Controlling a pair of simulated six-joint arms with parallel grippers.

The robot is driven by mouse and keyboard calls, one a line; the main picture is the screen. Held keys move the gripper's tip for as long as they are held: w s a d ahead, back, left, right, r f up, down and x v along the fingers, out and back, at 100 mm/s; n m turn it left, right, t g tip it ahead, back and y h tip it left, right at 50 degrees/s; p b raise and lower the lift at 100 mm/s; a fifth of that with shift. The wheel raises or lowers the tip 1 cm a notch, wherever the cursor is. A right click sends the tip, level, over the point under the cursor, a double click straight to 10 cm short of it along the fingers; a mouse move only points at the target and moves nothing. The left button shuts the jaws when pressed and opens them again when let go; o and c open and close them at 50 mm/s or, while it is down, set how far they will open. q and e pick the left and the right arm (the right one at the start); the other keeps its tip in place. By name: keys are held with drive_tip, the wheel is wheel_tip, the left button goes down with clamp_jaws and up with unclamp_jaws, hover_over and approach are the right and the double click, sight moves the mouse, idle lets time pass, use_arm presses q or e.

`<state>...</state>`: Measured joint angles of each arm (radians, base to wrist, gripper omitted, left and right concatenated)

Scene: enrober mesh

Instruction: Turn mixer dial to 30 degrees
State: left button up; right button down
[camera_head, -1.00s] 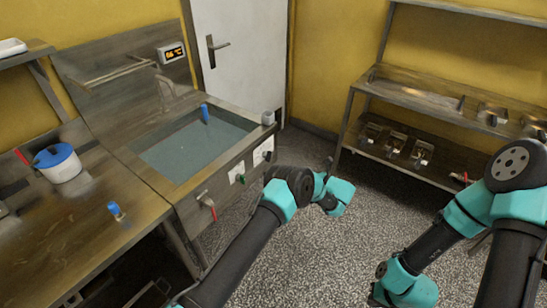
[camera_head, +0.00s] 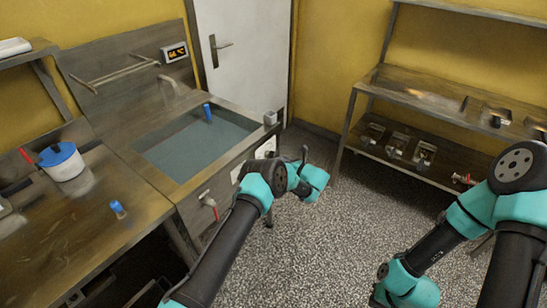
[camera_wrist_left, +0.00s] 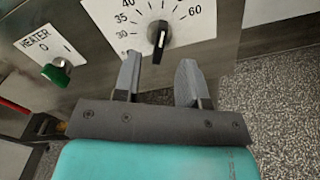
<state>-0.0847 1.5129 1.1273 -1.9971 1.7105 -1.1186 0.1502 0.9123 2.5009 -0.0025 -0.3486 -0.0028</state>
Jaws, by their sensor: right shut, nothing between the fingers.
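The dial (camera_wrist_left: 160,38) is a black knob on a white plate with numbers from 30 to 60. Its white mark points roughly up, between 40 and 60. My left gripper (camera_wrist_left: 157,78) is open and empty in the left wrist view. Its fingers are apart, just below the knob and roughly either side of it; I cannot tell whether they touch the panel. In the head view my left wrist hides most of the dial plate (camera_head: 265,148). My right gripper is low near the bottom edge of the head view, barely showing, away from the panel.
A green heater switch (camera_wrist_left: 57,72) sits left of the dial. A water-filled basin (camera_head: 190,150) lies above the panel, with a blue-capped item (camera_head: 207,111) in it. A red-handled valve (camera_head: 207,199) sticks out of the front. The speckled floor (camera_head: 330,250) is clear.

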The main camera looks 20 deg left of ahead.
sight(269, 155)
use_arm(q)
drive_tip(key=x, duration=0.5)
drive_tip(key=shift+a, duration=0.1)
drive_tip(key=shift+c, duration=0.4)
clamp_jaws()
